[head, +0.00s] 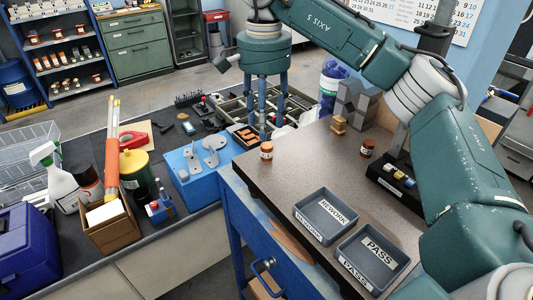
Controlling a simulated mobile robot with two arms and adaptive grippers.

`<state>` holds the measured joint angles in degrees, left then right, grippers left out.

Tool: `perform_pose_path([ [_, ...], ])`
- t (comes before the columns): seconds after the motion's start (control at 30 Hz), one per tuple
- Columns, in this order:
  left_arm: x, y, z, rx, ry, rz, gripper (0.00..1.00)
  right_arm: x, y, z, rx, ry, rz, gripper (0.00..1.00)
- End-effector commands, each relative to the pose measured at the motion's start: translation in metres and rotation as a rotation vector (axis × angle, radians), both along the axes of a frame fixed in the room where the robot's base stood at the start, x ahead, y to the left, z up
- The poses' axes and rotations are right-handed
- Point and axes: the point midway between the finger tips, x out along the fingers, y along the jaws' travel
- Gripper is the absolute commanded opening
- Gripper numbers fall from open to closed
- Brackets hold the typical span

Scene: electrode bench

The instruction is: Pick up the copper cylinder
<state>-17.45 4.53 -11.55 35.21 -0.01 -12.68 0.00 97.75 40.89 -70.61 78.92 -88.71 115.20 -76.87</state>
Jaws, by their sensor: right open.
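My right gripper (271,125) hangs down at the upper middle of the head view, its blue fingers spread over the back edge of the brown bench top and the parts tray. It is open, and I see nothing between its fingers. A small copper-orange cylinder (266,152) with a pale band stands upright on the brown bench top near its left edge, just below the fingertips in the picture. A similar, darker copper-brown cylinder (367,148) stands further right. I cannot tell which is the task's cylinder. My left gripper is not in view.
A brass piece (339,125) stands near the back of the bench top (300,180). Grey REWORK (325,216) and PASS (373,258) trays lie in front. A blue fixture (200,165) stands left. The middle of the bench top is clear.

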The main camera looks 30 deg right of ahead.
Motion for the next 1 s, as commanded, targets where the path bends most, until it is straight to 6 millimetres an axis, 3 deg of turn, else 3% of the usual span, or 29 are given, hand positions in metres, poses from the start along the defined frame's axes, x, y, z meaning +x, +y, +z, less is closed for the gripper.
perform_pose_path([
  [0.1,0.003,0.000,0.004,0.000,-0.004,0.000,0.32,-0.001,0.000,-0.016,0.000,0.001,0.001,0.45],
  [0.37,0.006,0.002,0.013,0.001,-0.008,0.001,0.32,-0.001,-0.003,-0.037,0.000,0.003,-0.001,0.45],
  [0.6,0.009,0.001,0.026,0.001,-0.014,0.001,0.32,-0.001,-0.005,-0.071,0.000,0.001,0.001,0.45],
  [0.9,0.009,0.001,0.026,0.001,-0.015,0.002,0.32,0.000,-0.004,-0.080,0.002,-0.001,0.001,0.45],
  [0.93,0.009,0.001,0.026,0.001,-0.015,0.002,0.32,0.000,-0.004,-0.080,0.002,-0.001,0.001,0.43],
  [1.0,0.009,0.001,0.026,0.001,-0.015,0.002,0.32,0.000,-0.004,-0.080,0.002,-0.001,0.001,0.29],
])
